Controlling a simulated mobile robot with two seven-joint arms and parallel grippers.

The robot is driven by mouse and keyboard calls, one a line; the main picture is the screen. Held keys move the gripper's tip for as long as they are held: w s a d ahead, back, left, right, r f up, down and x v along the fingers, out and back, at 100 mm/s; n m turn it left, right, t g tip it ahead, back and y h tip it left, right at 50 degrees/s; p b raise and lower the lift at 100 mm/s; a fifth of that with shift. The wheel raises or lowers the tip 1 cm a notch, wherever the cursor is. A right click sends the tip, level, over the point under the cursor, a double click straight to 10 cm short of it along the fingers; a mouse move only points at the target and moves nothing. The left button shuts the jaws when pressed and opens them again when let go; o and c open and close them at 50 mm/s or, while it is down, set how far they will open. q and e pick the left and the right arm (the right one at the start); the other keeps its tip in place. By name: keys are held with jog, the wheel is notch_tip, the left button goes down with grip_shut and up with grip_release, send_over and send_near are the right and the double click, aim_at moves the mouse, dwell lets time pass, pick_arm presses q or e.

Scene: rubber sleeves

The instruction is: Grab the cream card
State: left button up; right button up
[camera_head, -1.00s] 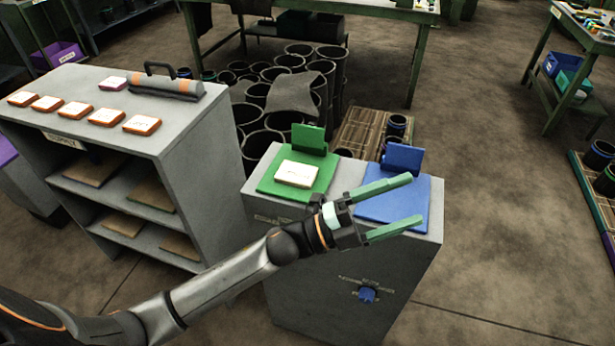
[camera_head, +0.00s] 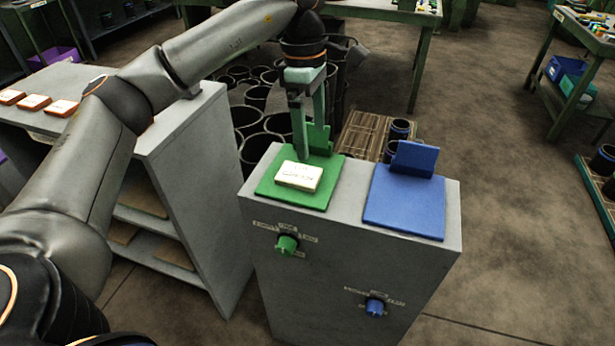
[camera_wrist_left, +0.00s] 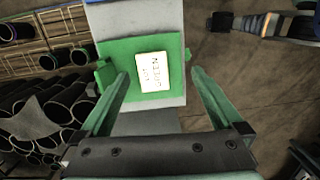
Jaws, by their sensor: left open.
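The cream card (camera_head: 298,176) lies flat on the green pad (camera_head: 268,192) on top of the grey cabinet (camera_head: 350,250). In the left wrist view the card (camera_wrist_left: 153,72) shows dark lettering and lies between the lines of my two fingers, beyond their tips. My left gripper (camera_head: 302,150) points down just behind the card, above the back part of the green pad. Its green fingers are apart and empty, and the wrist view shows a wide gap between them (camera_wrist_left: 158,75). My right gripper is not in view.
A green upright plate (camera_head: 320,136) stands at the pad's back edge, close to my fingers. A blue pad (camera_head: 405,205) with its own upright plate lies to the right. Green (camera_head: 286,244) and blue (camera_head: 375,307) knobs are on the cabinet front. Black tubes stand behind.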

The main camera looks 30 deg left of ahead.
pick_arm(q)
jog(key=a+r, duration=0.1)
jog(key=a, duration=0.1)
jog(key=y, duration=0.1)
send_over(301, 174)
jog(key=f, duration=0.6)
jog(key=shift+s+a, duration=0.15)
jog(key=shift+s, duration=0.1)
jog(key=shift+w+f, duration=0.15)
jog(key=shift+f, duration=1.3)
jog(key=shift+w+f, duration=0.1)
jog(key=shift+f, duration=1.35)
jog(key=c, duration=1.3)
jog(key=shift+o, duration=0.2)
jog(key=shift+r, duration=0.1)
